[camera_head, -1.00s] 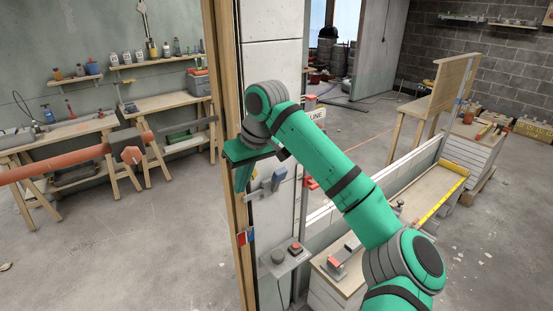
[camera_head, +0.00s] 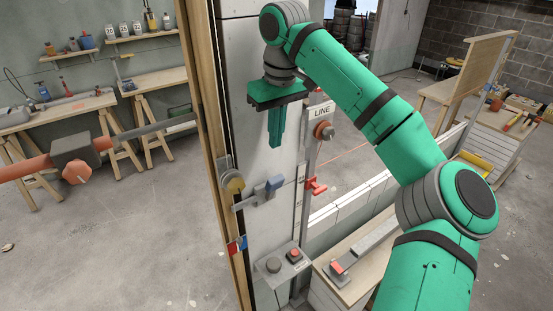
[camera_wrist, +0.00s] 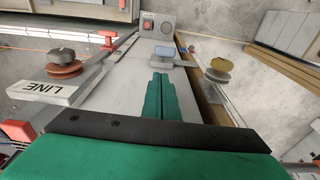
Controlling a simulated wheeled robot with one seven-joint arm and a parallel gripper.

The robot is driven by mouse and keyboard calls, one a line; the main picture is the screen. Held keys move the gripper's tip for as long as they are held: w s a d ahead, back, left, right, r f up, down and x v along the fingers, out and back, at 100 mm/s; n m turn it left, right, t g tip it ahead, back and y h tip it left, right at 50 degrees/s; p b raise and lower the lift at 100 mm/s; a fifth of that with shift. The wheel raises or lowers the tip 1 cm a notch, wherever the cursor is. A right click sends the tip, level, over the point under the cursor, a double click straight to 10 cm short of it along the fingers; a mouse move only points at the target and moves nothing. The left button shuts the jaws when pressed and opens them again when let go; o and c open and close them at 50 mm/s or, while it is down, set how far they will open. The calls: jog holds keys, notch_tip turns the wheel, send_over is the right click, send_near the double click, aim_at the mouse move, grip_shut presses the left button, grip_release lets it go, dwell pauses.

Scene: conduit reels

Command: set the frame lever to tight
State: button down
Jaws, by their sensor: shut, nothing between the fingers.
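My gripper (camera_head: 276,142) is shut and empty, its green fingers pointing down in front of the pale post. A lever with a blue handle (camera_head: 270,188) on a grey bar sits on the post below the fingertips, apart from them. In the wrist view, this blue handle (camera_wrist: 165,52) lies just beyond the shut fingertips (camera_wrist: 160,76). A round yellow-grey knob (camera_head: 232,182) is at its left, by the wooden frame edge (camera_head: 212,130). No readable label shows which lever is the frame lever or where tight is.
Right of the post are a LINE sign (camera_head: 321,110), a reddish knob (camera_head: 324,130) and a red lever (camera_head: 316,187). A box with a red button (camera_head: 293,254) juts out below. A red-and-blue marker (camera_head: 238,244) is on the wooden edge. The floor at left is open.

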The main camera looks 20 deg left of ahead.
send_over(272, 189)
jog(key=w+a, duration=0.1)
jog(key=w, duration=0.2)
notch_tip(272, 189, down, 10)
jog(key=shift+a, duration=0.15)
dwell(0.5)
